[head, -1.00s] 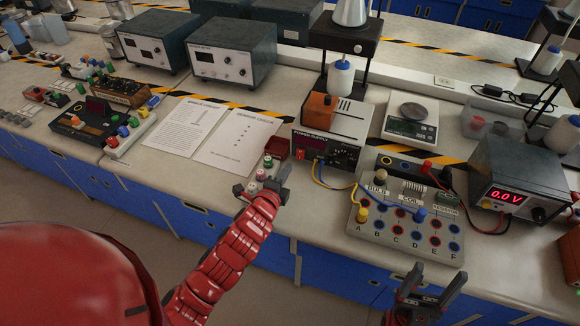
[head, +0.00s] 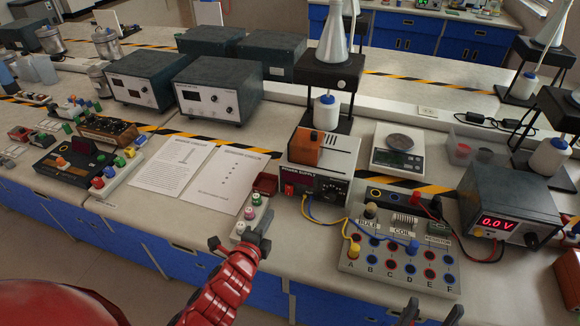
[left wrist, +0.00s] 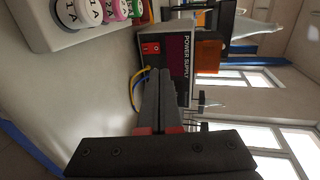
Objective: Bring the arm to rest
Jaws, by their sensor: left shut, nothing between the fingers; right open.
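My left gripper (head: 263,228) is at the front edge of the bench, in front of a small grey block with coloured posts (head: 256,212). In the left wrist view its two dark fingers (left wrist: 160,78) lie together with nothing between them. They point toward the power supply (left wrist: 178,65), whose red switch shows beside them. My right gripper (head: 432,313) shows only as two fingertips at the bottom edge of the head view. They are apart, with no object visible between them.
The power supply (head: 322,165) stands behind the left gripper. Yellow and blue wires run from it to the terminal board (head: 350,265) at right. A meter reading 0.0 (head: 510,200) stands further right. Printed sheets (head: 172,165) lie at left. The bench front left of the block is clear.

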